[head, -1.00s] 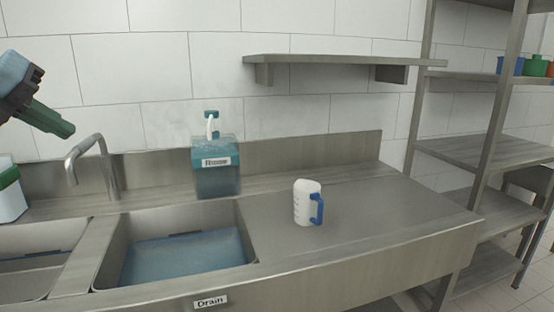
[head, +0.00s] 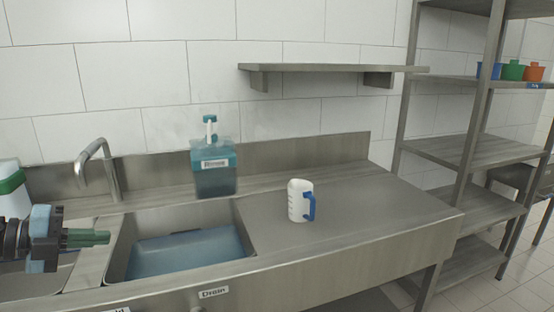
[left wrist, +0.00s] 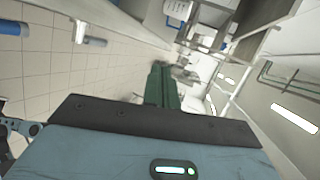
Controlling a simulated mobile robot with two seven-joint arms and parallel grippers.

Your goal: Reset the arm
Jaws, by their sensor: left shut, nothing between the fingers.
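My left gripper (head: 88,238) is in the lower left of the head view, in front of the left sink basin. Its green fingers point right and are shut with nothing between them. The fingers also show in the left wrist view (left wrist: 161,86). A white measuring cup (head: 299,201) with a blue handle stands upright on the counter right of the sink, well apart from the gripper. A teal pump dispenser (head: 215,170) stands at the back of the counter behind the sink. My right gripper is not in view.
The sink basin (head: 240,222) holds blue liquid. A faucet (head: 97,160) stands behind my left gripper, and a white container with a green band (head: 10,185) is at the left edge. A wall shelf (head: 330,68) hangs above the counter. Coloured cups (head: 512,70) sit on the right rack.

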